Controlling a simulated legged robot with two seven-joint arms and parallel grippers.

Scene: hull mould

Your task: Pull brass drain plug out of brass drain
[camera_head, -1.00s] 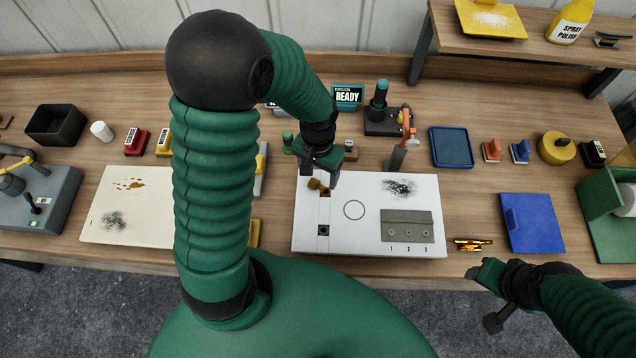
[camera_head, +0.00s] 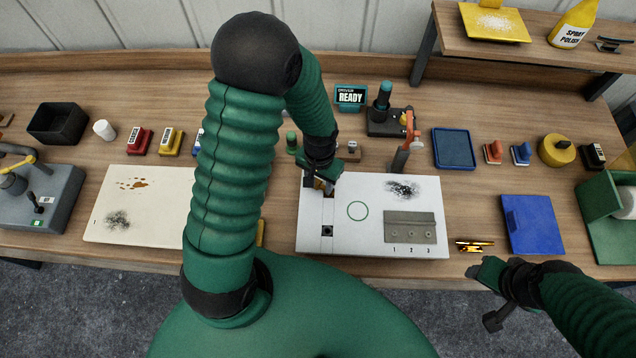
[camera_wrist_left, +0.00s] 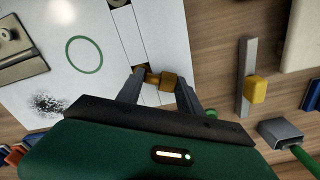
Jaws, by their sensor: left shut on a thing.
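The brass plug (camera_wrist_left: 168,82) is a small block with a narrower stem, seen in the left wrist view between the two fingers. My left gripper (camera_wrist_left: 158,88) is shut on it. In the head view my left gripper (camera_head: 322,184) is at the upper left of the white panel (camera_head: 375,247), and its fingers hide most of the brass. The brass drain is not clearly distinguishable from the plug, so I cannot tell how far the plug sits in it. My right gripper (camera_head: 484,285) is at the bench's front edge, away from the panel; its fingers are unclear.
A blue board (camera_head: 532,224) lies to the right.

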